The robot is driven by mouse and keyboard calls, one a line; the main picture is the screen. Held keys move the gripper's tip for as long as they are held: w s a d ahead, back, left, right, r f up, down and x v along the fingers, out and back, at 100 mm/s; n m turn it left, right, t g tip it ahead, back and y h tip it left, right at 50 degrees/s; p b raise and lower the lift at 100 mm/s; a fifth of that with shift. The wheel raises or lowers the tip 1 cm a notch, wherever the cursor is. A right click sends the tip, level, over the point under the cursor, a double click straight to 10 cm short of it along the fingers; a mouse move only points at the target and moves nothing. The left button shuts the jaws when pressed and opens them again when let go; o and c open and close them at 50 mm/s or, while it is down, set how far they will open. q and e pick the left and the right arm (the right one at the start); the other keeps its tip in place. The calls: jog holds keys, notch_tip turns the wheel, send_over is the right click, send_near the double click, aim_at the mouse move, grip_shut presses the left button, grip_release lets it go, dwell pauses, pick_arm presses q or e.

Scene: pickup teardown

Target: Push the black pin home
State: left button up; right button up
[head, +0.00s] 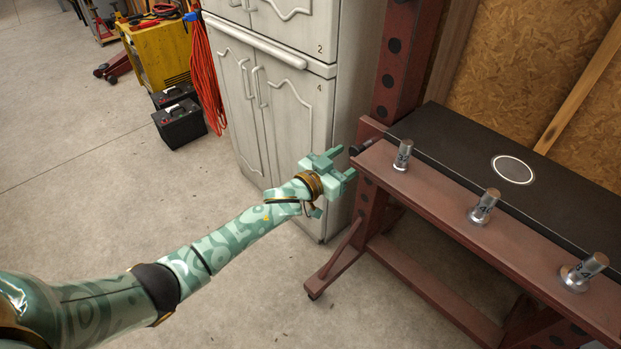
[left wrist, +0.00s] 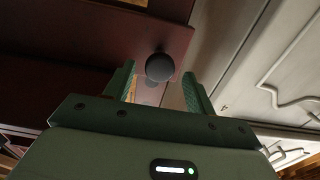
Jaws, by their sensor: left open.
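The black pin (head: 360,147) sticks out of the left end of the red steel frame (head: 440,190), near its upright post. In the left wrist view the round black end of the pin (left wrist: 160,67) faces the camera and shows between the fingertips. How deep the pin sits cannot be told. My left gripper (head: 344,163) is open and empty, just left of the frame's end and close to the pin. It also shows in the left wrist view (left wrist: 158,78), its two green fingers spread apart. Whether it touches the pin is unclear. My right gripper is out of view.
Three metal pins (head: 402,155) (head: 484,206) (head: 584,271) stand on the frame's front beam. A black top (head: 450,137) with a white circle lies behind them. A white cabinet (head: 285,110) stands close behind my left gripper. Floor to the left is open.

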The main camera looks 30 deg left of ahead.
pick_arm(q)
jog(key=shift+s+a+r+p, duration=0.15)
jog(key=shift+s+r+p, duration=0.05)
jog(key=shift+s, duration=0.2)
jog(key=shift+s+a+r+p, duration=0.15)
jog(key=shift+s, duration=0.25)
jog(key=p+v, duration=0.4)
jog(key=v, duration=0.6)
jog(key=shift+s+f, duration=0.2)
jog(key=shift+f, duration=0.1)
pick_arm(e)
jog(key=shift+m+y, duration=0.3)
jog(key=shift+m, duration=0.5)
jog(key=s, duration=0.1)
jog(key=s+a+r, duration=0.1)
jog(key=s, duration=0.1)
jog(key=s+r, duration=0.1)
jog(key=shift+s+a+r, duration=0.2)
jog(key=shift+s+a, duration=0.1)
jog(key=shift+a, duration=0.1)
